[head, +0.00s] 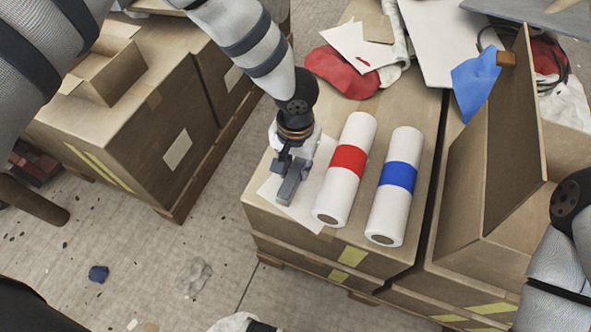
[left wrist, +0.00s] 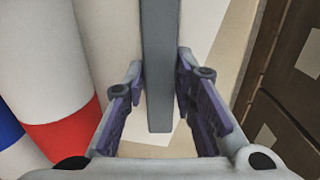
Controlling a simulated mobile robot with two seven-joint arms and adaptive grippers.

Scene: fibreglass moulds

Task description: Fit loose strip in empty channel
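A grey bar-like strip (head: 291,187) is at my left gripper (head: 291,160), over the front left of a cardboard box top. No empty channel can be made out. My right gripper is out of view; only part of my right arm shows at the right edge.
White rolls with a red band (head: 349,160) and a blue band (head: 398,175) lie just right of the strip. A pale sheet (head: 312,212) lies under the gripper. An open carton (head: 490,170) stands at right. Red cloth (head: 340,72) lies behind. A gap separates the left boxes (head: 150,130).

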